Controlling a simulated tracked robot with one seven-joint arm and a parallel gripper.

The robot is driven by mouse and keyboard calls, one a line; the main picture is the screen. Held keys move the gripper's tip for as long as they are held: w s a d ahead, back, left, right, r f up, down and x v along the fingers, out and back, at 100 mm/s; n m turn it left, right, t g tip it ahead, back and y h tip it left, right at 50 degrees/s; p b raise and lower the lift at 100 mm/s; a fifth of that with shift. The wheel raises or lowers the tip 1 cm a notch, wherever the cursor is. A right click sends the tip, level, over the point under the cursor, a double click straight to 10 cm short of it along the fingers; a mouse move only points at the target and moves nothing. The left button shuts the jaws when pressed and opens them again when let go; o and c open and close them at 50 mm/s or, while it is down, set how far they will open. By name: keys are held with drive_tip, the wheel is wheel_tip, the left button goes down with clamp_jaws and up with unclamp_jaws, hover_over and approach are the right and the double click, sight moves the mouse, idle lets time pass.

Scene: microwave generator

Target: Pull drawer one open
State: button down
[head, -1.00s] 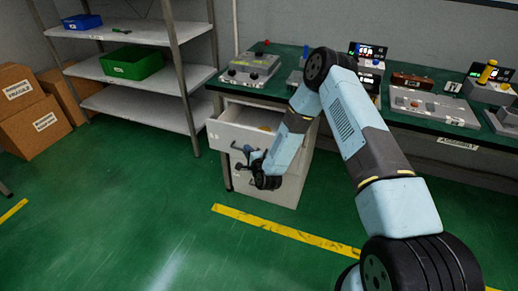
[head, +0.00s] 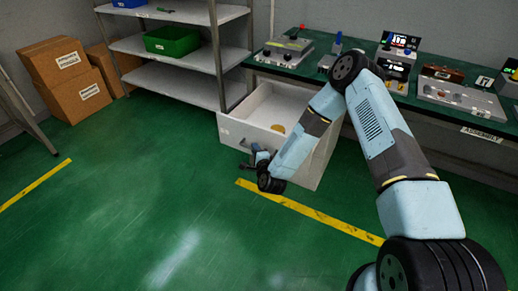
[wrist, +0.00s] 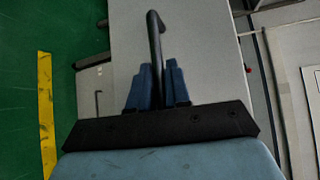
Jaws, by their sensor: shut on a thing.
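The white cabinet's top drawer (head: 236,133) stands well open under the green workbench in the head view, with its inside visible. A small orange-yellow item (head: 278,128) lies in it. My gripper (head: 258,158) is at the drawer's front, partly hidden by my own arm. In the wrist view, its blue fingers (wrist: 158,86) are shut on the black bar handle (wrist: 155,36), one on each side. The pale drawer front (wrist: 205,50) fills the area behind the handle. The mark on the drawer front is too small to read.
The green workbench (head: 297,66) carries several devices. A metal shelf (head: 190,83) with a green bin (head: 172,41) stands to the left. Cardboard boxes (head: 70,77) are further left. The green floor (head: 130,190) in front is clear, with yellow lines.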

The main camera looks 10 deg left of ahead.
drive_tip(key=shift+s+f, duration=0.1)
drive_tip(key=shift+f, duration=0.05)
drive_tip(key=c, duration=1.3)
unclamp_jaws()
drive_tip(key=shift+c, duration=0.2)
drive_tip(key=shift+o, duration=0.6)
drive_tip(key=shift+d, duration=0.1)
drive_tip(key=v, duration=1.3)
drive_tip(key=shift+s+d, duration=0.2)
drive_tip(key=shift+s, duration=0.05)
